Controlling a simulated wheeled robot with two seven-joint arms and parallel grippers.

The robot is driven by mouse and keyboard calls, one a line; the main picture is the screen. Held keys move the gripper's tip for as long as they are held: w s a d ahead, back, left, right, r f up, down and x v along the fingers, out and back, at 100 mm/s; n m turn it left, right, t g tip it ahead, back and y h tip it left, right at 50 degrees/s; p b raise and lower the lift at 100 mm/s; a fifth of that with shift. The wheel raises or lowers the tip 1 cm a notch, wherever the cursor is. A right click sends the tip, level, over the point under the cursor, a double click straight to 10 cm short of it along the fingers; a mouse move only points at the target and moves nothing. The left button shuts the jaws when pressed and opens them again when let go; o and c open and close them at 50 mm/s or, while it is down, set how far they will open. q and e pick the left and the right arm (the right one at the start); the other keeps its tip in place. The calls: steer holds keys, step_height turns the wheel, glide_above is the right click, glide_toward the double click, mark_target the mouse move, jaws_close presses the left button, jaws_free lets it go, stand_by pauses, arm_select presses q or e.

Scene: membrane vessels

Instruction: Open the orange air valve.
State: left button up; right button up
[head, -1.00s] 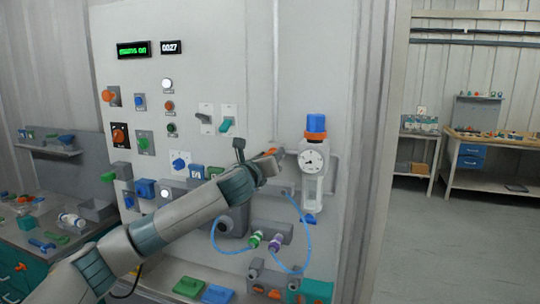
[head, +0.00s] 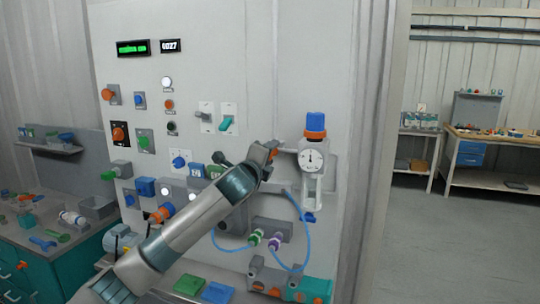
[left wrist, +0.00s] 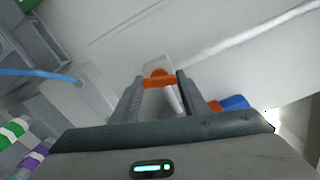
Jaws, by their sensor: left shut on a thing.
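The orange air valve handle (left wrist: 158,80) shows between the two fingers of my left gripper (left wrist: 158,88) in the left wrist view. The gripper is shut on it. In the head view my left gripper (head: 270,153) is at the panel, just left of the white round gauge (head: 312,160), and orange shows at its tip. The fingers and wrist hide most of the valve, so its exact angle is hard to tell. The gauge needle stands about upright. My right gripper is not in view.
A blue knob (head: 316,119) tops the gauge unit. A blue hose (head: 308,235) loops below, near green and purple fittings (head: 265,239). Switches and lamps fill the panel at left. A cluttered bench (head: 50,245) stands at lower left; open floor lies at right.

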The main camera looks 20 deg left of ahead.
arm_select(q)
steer(key=shift+n, duration=0.8)
steer(key=o, duration=1.1)
steer(key=shift+a, duration=0.1)
steer(key=shift+c, duration=0.2)
steer(key=shift+s, duration=0.2)
steer(key=s+b, duration=0.6)
steer(key=s, duration=1.1)
steer(key=shift+a, duration=0.3)
